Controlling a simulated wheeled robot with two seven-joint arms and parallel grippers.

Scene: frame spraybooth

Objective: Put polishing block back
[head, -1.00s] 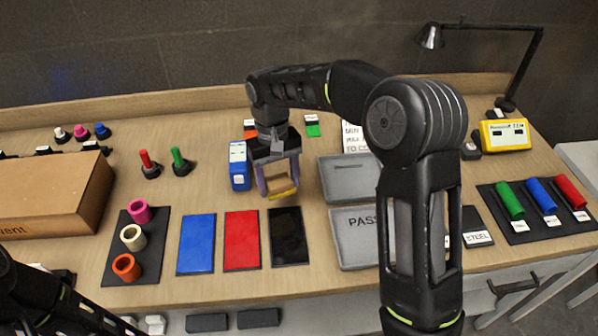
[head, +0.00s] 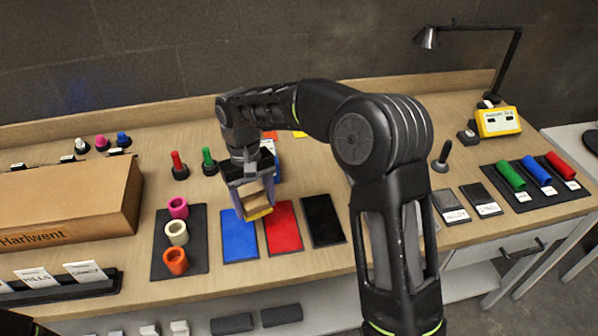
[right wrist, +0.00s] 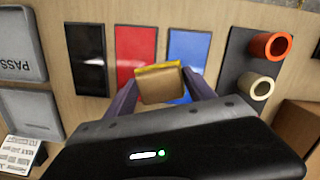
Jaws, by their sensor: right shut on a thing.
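The polishing block (head: 257,205) is a tan block with a yellow layer on its underside. My right gripper (head: 252,202) is shut on it and holds it over the far end of the mats, near the blue and red ones. It also shows in the right wrist view (right wrist: 161,86), between the two purple fingers. The blue mat (head: 240,243), red mat (head: 284,236) and black mat (head: 323,224) lie side by side on the bench. How high the block is above them is hard to tell. My left gripper is out of view.
A dark holder (head: 195,268) with pink, cream and orange rings stands left of the blue mat. A cardboard box (head: 65,205) is farther left. Red and green pegs (head: 208,159) stand behind. Grey PASS trays (right wrist: 22,60) show in the right wrist view.

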